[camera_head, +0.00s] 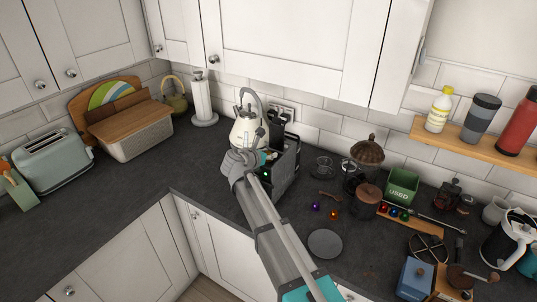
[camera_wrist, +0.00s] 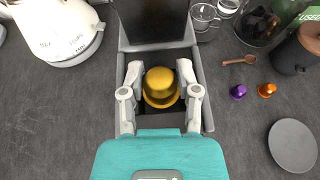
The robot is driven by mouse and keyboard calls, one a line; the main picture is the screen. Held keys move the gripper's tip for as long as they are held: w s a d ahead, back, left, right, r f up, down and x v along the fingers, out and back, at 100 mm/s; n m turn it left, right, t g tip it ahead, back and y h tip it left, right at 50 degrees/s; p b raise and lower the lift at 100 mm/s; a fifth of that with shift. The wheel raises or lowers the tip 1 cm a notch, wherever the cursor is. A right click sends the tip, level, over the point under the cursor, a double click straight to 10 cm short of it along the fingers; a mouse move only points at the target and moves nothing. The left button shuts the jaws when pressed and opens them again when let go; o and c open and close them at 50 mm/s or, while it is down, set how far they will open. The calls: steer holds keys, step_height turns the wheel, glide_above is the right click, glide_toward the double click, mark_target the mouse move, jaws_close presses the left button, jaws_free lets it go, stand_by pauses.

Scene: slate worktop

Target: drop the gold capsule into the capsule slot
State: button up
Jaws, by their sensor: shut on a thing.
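The gold capsule (camera_wrist: 160,85) is between the two fingers of my gripper (camera_wrist: 160,74) in the wrist view, with its round end toward the camera and its wide rim below. My gripper is shut on it. Under and around the capsule is a dark recess within the grey frame of the coffee machine (camera_wrist: 207,88), which I take to be the capsule slot; the capsule hides much of it. I cannot tell how far above the recess the capsule is. In the head view the coffee machine (camera_head: 287,165) stands behind my wrist, and the capsule is hidden there.
A cream kettle (camera_head: 246,130) stands close left of the machine. To the right lie a purple capsule (camera_head: 316,206), an orange capsule (camera_head: 334,213), a wooden scoop (camera_head: 328,197) and a grey disc (camera_head: 325,243). A green bin marked USED (camera_head: 402,186) stands farther right.

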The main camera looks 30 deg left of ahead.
steer(key=o, duration=0.8)
steer(key=shift+r, duration=0.1)
step_height(320, 180, up, 6)
steer(key=p, duration=0.6)
stand_by(0.4)
stand_by(0.4)
